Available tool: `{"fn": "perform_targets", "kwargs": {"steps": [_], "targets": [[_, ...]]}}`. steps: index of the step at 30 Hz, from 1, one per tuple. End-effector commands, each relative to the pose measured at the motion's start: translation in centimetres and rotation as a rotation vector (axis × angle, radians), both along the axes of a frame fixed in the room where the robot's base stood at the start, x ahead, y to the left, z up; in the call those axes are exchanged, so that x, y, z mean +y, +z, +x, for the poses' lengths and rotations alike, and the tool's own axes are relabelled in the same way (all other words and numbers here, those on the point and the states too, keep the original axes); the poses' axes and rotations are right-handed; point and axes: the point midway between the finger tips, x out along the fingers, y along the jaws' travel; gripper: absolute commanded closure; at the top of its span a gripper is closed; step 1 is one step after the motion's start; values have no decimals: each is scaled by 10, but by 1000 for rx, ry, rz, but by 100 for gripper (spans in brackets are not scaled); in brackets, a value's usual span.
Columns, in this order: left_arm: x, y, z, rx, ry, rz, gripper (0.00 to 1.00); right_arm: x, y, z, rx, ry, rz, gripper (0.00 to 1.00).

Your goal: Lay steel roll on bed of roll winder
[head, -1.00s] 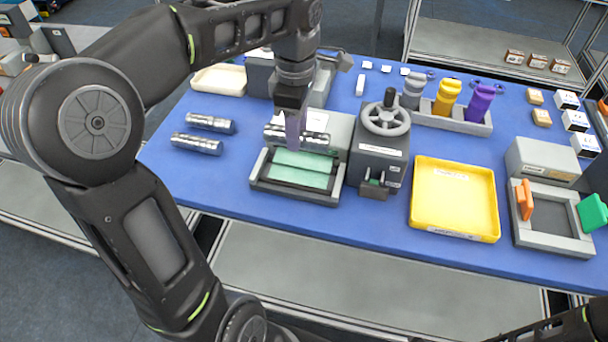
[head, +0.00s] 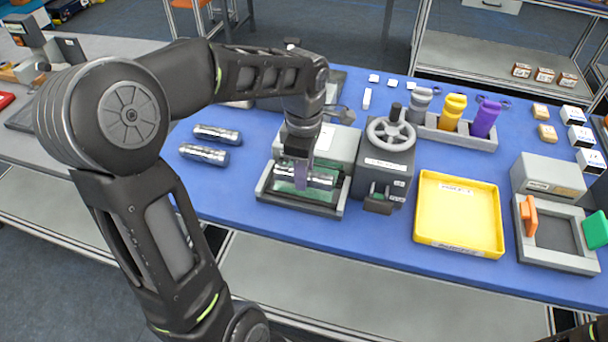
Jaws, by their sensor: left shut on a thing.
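My left gripper (head: 302,176) points down over the roll winder and is shut on a shiny steel roll (head: 321,181). The roll lies level, left to right, low at the green bed (head: 290,190) inside the winder's grey frame (head: 303,208). Whether the roll touches the bed is hard to tell, as the gripper hides its middle. Two more steel rolls, one behind (head: 217,134) and one in front (head: 204,154), lie on the blue table at left. My right gripper is not in view.
A yellow tray (head: 458,248) sits right of the winder. Grey, yellow and purple bottles (head: 454,108) stand in a rack behind it. A grey fixture with orange and green clamps (head: 557,262) is at far right. Small boxes (head: 547,133) lie at back right. The blue table (head: 237,183) is clear left of the bed.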

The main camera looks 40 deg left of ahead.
Motion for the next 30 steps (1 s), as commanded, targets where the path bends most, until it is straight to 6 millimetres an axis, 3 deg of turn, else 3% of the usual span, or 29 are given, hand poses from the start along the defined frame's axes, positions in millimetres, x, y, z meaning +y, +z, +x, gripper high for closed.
{"fn": "perform_targets", "kwargs": {"steps": [4,16,17,24,30], "targets": [[0,-17,0,2,0,-1,100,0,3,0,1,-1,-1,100],[0,-24,0,-1,0,0,100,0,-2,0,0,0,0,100],[0,-23,0,0,0,0,62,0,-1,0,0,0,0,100],[0,-22,0,0,0,0,43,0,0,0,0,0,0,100],[0,-22,0,0,0,0,42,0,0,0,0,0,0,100]]}}
